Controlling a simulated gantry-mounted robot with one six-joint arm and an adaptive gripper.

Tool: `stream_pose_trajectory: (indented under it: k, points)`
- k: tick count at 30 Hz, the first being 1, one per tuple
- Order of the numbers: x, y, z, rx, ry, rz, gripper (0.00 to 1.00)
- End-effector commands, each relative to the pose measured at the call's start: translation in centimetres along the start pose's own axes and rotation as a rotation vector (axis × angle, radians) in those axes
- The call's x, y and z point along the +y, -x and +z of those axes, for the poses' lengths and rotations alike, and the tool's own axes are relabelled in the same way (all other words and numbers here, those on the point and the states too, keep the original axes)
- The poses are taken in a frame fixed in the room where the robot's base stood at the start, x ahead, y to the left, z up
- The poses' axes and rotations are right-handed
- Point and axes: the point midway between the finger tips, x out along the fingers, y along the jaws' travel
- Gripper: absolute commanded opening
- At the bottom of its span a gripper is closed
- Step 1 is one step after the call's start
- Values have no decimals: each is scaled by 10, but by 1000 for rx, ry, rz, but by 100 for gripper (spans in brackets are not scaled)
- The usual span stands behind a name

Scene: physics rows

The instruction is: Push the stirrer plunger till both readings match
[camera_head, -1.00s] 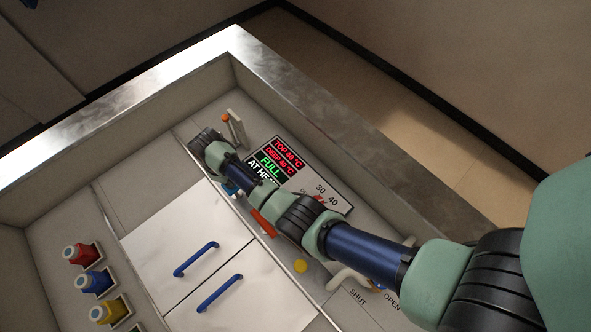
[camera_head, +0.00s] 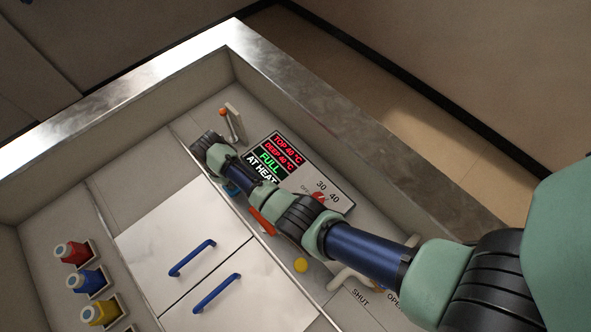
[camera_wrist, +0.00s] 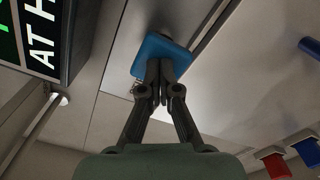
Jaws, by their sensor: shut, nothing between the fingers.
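A blue square-topped part (camera_wrist: 160,52), which I take to be the stirrer plunger, lies at the fingertips in the wrist view. My gripper (camera_wrist: 160,68) is shut and empty, its tips overlapping the near edge of the blue top. I cannot tell whether they touch it. In the head view a bit of blue (camera_head: 231,188) shows beside my wrist, and my fingers are hidden. The display panel (camera_head: 269,158) reads TOP 40 °C and DEEP 40 °C in red, so both readings match. Below them stand FULL in green and AT HEAT in white.
A lever with an orange knob (camera_head: 223,112) stands beyond my wrist. A red handle (camera_head: 262,222) and a yellow knob (camera_head: 301,265) lie beside my arm. Two blue door handles (camera_head: 192,258) and several colored bottles (camera_head: 86,281) are to the left. A metal-topped wall (camera_head: 160,67) surrounds the station.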

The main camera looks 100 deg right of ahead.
Motion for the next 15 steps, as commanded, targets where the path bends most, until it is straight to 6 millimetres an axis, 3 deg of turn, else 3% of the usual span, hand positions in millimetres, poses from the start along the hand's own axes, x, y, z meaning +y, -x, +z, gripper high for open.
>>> stream_pose_trajectory:
  k: [15]
  points:
    - [0, 49, 0, -2, 0, -1, 0]
